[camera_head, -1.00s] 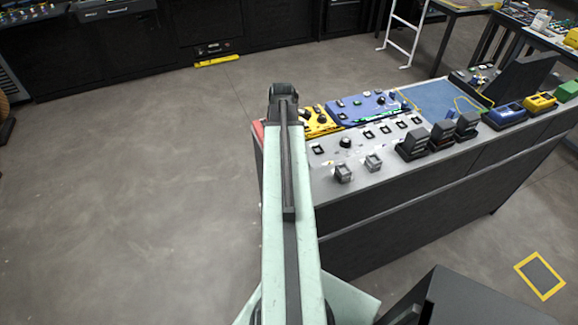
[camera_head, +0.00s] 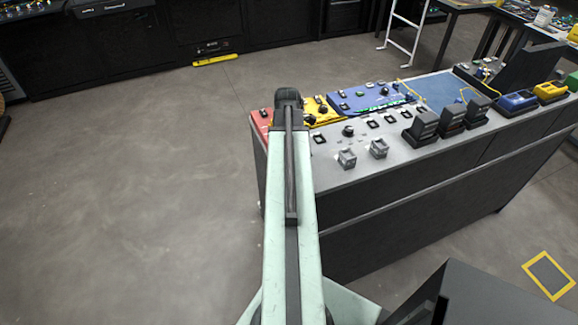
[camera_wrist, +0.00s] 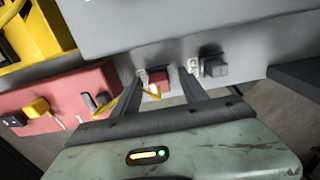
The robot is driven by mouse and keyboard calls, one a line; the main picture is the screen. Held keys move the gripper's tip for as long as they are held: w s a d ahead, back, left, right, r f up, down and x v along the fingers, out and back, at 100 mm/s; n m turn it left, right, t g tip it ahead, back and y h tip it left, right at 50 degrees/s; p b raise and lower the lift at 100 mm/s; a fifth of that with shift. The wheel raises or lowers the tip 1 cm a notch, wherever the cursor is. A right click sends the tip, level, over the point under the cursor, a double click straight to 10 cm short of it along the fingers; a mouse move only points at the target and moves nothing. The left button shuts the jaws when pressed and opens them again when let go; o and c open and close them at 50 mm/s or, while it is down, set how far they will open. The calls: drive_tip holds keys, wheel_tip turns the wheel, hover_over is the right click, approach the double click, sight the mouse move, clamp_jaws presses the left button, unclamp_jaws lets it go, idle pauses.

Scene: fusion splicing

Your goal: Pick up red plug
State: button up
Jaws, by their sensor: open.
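A small dark red block, which looks like the red plug (camera_wrist: 159,77), shows in the wrist view on the grey bench top. A pale fitting touches its left side. My gripper (camera_wrist: 161,76) is open, with one dark finger on each side of the red block and a gap on both sides. I cannot tell how far above the bench the fingertips are. In the head view my own arm covers this spot, so the plug and the fingers are hidden there.
A dark grey block (camera_wrist: 214,66) stands just right of the right finger. A red panel (camera_wrist: 60,100) with a yellow block (camera_wrist: 38,107) lies at left. In the head view the bench (camera_head: 350,172) carries grey blocks, dark upright units (camera_head: 452,119) and a blue panel (camera_head: 366,98).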

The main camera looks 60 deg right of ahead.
clamp_jaws()
wheel_tip(320, 180, up, 10)
drive_tip(key=p, duration=1)
drive_tip(key=shift+r+p, duration=0.1)
drive_tip(key=shift+p, duration=0.25)
